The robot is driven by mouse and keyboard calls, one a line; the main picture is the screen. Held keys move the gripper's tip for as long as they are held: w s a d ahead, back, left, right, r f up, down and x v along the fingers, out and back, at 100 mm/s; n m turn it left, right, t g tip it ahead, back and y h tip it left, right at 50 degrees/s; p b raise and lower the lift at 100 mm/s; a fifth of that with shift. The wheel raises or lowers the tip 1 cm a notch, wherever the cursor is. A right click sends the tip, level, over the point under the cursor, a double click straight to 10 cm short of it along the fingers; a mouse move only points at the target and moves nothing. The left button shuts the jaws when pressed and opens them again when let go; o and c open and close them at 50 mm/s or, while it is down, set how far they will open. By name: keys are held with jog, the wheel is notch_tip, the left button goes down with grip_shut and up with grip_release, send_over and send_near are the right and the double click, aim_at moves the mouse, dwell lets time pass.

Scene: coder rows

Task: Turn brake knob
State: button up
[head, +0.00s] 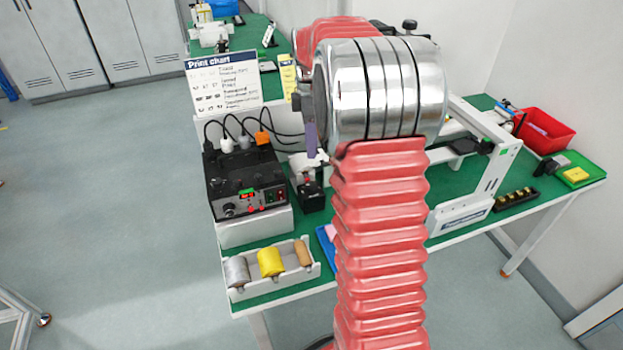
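My red bellows arm with its chrome joint rises through the middle and hides much of the bench. My gripper cannot be made out; the arm's far end is behind the chrome joint. I cannot tell for certain which part is the brake knob. A black control box (246,187) with a red display and small knobs on its front stands on a white block left of the arm. A small black knob (410,25) shows above the chrome joint, and I cannot tell what it belongs to. A white machine frame (490,170) stands right of the arm, partly hidden.
A white tray (236,293) with grey, yellow and tan rolls lies at the front left of the green bench (335,278). A print chart (222,80) stands behind the control box. A red bin (545,130) is at the right. Open floor lies left.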

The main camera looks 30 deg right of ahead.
aim_at(311, 185)
jog(key=shift+d+f, duration=0.1)
dwell(0.3)
notch_tip(311, 185, down, 14)
jog(key=shift+r, duration=0.15)
dwell(0.6)
jog(key=shift+c, duration=0.6)
jog(key=c, duration=0.6)
jog(key=shift+s+d, duration=0.1)
jog(key=shift+d, duration=0.15)
jog(key=shift+c, duration=0.2)
jog(key=shift+a, duration=0.25)
